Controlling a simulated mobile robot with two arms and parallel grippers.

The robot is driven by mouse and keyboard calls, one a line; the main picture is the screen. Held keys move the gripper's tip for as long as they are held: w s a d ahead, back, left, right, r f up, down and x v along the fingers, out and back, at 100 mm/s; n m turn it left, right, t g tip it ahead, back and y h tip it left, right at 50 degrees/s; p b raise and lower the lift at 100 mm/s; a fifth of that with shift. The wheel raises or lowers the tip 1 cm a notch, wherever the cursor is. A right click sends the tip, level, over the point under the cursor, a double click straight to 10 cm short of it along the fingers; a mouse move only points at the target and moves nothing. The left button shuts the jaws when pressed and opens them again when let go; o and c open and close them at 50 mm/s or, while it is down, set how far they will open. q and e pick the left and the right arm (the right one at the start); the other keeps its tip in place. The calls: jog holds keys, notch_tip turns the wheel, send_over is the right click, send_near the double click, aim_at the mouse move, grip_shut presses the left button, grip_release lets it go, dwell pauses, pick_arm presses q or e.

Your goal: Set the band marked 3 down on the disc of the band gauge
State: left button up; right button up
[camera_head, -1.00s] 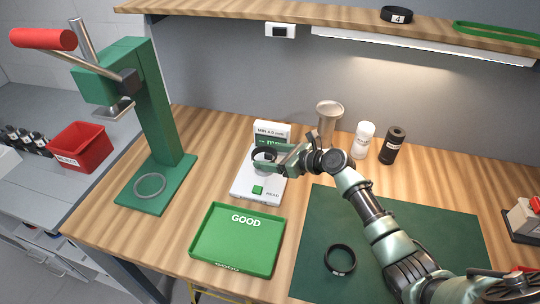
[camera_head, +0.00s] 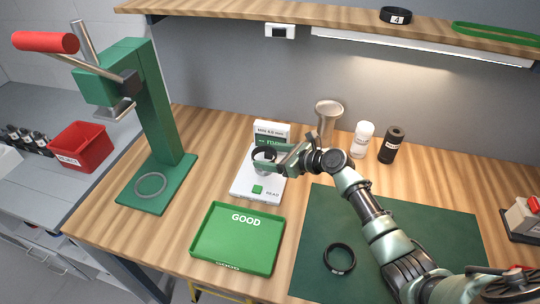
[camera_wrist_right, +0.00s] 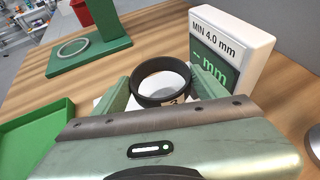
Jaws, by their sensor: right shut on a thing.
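My right gripper (camera_head: 268,160) is shut on a black band (camera_head: 262,153) over the band gauge (camera_head: 247,186). In the right wrist view the band (camera_wrist_right: 146,90) sits level between the two green fingers, its white label partly cut off by the gripper, showing what looks like a 3. My left gripper is out of view.
A green GOOD tray (camera_head: 238,240) lies in front of the gauge. Another black band (camera_head: 340,258) lies on the green mat (camera_head: 440,225). A green press (camera_head: 150,120) stands left; a band marked 4 (camera_head: 396,15) is on the shelf.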

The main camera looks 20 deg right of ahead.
jog(key=shift+f+b, duration=0.85)
jog(key=shift+f, duration=0.55)
jog(key=o, duration=1.2)
jog(key=shift+o, duration=1.2)
jog(key=shift+s+r, duration=0.1)
jog(key=shift+s, duration=0.05)
jog(key=shift+d, duration=0.1)
jog(key=v, duration=0.7)
jog(key=shift+s+r, duration=0.2)
jog(key=shift+s, duration=0.1)
